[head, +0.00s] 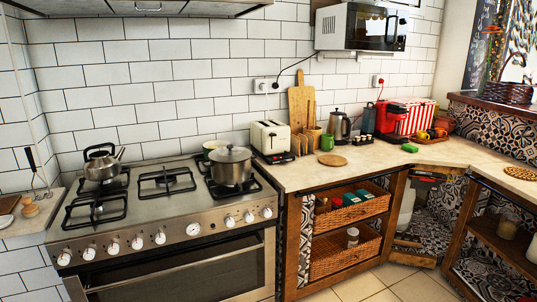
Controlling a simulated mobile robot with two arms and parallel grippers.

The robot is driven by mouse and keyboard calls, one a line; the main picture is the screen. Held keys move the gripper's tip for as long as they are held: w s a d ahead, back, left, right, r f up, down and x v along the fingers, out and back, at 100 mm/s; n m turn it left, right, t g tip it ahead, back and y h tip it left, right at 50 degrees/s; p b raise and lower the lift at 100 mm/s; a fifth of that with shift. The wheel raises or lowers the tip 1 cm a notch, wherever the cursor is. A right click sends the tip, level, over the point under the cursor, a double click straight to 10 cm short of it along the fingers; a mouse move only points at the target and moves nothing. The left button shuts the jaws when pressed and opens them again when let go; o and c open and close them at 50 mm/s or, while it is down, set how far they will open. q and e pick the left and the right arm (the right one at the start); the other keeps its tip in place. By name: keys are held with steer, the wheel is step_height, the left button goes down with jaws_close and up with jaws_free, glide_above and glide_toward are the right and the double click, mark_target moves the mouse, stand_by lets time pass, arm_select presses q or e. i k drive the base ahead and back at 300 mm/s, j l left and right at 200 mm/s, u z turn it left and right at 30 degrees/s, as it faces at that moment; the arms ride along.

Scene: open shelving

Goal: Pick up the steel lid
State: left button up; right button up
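A steel pot (231,174) stands on the right side of the gas stove. A steel lid (230,154) with a small knob on top sits on the pot and covers it. Neither of my grippers shows in the head view, so I cannot see where they are relative to the lid.
The stove (170,205) also holds a kettle (101,166) at the left. A toaster (270,138) stands just to the right on the counter. The counter (300,175) front is mostly clear; wicker baskets (345,252) sit below.

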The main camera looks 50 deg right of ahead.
mark_target(213, 156)
steer(key=z, duration=1.25)
steer(key=i, duration=0.2)
